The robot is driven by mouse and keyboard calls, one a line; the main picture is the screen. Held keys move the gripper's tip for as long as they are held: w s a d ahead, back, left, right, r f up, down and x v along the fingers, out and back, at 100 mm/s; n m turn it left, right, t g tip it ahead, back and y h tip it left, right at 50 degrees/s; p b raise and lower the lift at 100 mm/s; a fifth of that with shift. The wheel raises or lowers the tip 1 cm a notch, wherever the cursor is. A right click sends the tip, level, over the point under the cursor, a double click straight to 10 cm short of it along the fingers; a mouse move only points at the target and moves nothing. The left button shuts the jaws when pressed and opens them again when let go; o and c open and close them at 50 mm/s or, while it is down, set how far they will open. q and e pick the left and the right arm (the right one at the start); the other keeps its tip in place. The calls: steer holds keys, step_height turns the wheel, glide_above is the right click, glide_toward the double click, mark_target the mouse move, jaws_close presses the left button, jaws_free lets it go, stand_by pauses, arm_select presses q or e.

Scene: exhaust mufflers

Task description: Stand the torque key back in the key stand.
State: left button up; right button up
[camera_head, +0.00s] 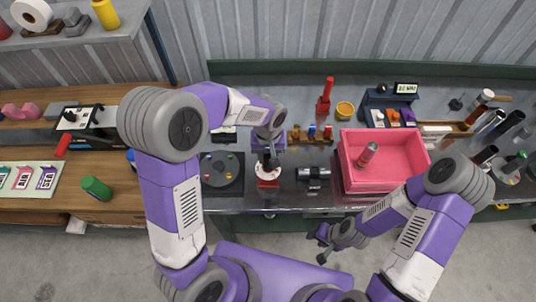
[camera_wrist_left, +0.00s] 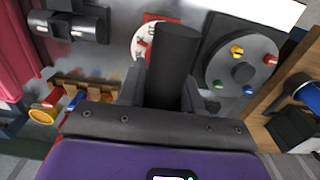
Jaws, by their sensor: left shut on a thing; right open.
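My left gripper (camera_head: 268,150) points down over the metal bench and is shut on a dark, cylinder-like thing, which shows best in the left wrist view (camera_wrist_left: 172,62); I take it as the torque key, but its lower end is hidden. A white disc with red marks on a red base (camera_head: 268,179) is just below it; whether they touch I cannot tell. A red upright piece on a red block (camera_head: 325,97) stands at the back of the bench. I cannot tell which of these is the key stand. My right gripper (camera_head: 317,246) is open and empty in front of the bench.
A dark round plate with coloured knobs (camera_head: 221,170) is left of the left gripper. A dark metal cylinder (camera_head: 313,174) and a pink bin (camera_head: 388,183) are to the right.

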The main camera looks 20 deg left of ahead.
arm_select(q)
steer(key=shift+f, duration=0.25)
steer(key=o, duration=1.1)
